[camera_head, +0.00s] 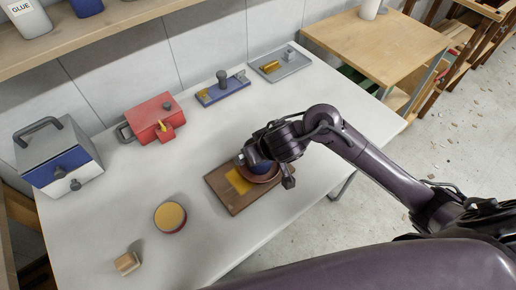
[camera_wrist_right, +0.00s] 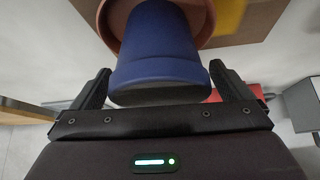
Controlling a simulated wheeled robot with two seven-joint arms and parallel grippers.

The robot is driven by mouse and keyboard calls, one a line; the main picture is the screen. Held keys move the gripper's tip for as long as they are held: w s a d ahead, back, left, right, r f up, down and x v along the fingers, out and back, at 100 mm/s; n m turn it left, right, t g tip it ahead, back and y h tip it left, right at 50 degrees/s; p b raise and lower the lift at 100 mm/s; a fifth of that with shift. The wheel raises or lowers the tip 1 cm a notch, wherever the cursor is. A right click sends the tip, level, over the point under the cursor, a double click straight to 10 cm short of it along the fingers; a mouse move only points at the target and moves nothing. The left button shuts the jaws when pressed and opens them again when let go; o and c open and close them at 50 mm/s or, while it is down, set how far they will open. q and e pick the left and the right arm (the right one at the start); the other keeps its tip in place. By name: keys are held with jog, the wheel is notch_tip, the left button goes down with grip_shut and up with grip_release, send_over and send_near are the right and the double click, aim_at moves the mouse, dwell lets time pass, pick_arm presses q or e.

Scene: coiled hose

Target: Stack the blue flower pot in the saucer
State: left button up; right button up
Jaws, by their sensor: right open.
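The blue flower pot (camera_wrist_right: 160,50) is upright in the wrist view, its rim toward my gripper and its narrower end at the terracotta saucer (camera_wrist_right: 200,22). The pot appears to stand in the saucer; their contact is not clear. In the head view the pot (camera_head: 259,163) shows only partly beneath my right gripper (camera_head: 266,170), with part of the saucer (camera_head: 266,179) around it. My right gripper is open, its fingers on either side of the pot's rim with gaps visible. My left gripper is not in view.
The saucer is on a brown board (camera_head: 232,197) with a yellow patch. A round yellow-topped container (camera_head: 170,216) and a wooden block (camera_head: 127,263) lie to the left. A red box (camera_head: 154,118), grey-blue toolbox (camera_head: 60,160), blue tray (camera_head: 222,90) and grey tray (camera_head: 281,64) stand farther back.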

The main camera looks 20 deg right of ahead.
jog(key=shift+r, duration=0.4)
jog(key=p+v, duration=0.8)
jog(key=v, duration=0.4)
jog(key=shift+p, duration=0.3)
jog(key=shift+f, duration=0.1)
